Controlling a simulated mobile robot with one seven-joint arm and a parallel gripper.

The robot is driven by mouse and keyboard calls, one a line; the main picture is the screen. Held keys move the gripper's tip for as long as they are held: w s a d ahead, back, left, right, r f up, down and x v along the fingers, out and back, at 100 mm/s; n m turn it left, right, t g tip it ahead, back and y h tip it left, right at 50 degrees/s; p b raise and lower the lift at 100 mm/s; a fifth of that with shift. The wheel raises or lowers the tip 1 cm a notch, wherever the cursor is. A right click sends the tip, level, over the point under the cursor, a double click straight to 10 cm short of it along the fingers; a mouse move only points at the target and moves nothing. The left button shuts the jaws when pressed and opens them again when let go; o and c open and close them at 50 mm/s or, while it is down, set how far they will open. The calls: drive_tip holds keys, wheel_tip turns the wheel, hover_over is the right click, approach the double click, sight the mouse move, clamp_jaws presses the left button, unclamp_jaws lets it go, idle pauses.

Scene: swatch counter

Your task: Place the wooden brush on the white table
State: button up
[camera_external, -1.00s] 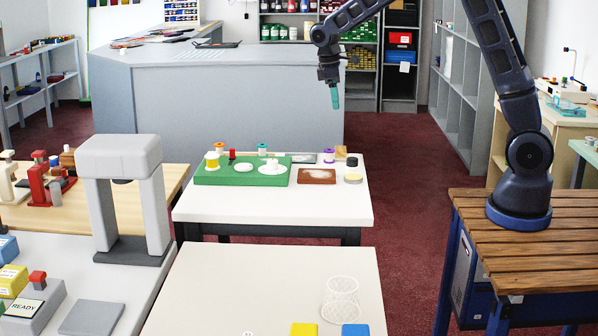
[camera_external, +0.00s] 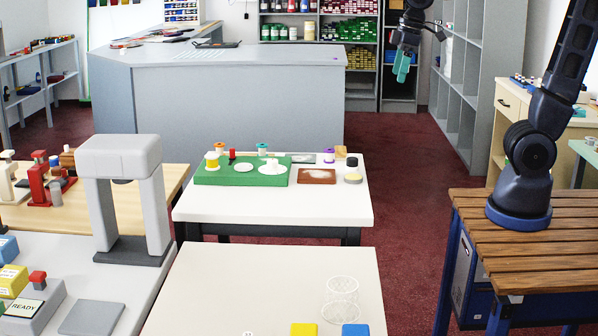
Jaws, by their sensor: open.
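The white table (camera_external: 270,213) stands in the middle of the room with several small things on it. My gripper (camera_external: 402,70) has teal fingers and hangs high at the upper right, in front of the shelves and clear of the tables. It is open, and I see nothing held in it. I cannot make out a wooden brush with certainty. A small tan piece (camera_external: 341,152) and a dark block (camera_external: 352,161) at the white table's back right corner are too small to name.
A green tray (camera_external: 213,178) with spools and white discs, and a brown tray (camera_external: 317,176), stand on the white table. Its front strip is bare. A grey arch (camera_external: 120,160) stands at left.

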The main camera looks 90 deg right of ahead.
drive_tip(key=s+a+t, duration=0.1)
drive_tip(key=s+a, duration=0.3)
drive_tip(key=s, duration=0.2)
drive_tip(key=s+a+f+t, duration=0.1)
drive_tip(key=s+a, duration=0.3)
drive_tip(key=s, duration=0.3)
drive_tip(key=shift+f, duration=0.2)
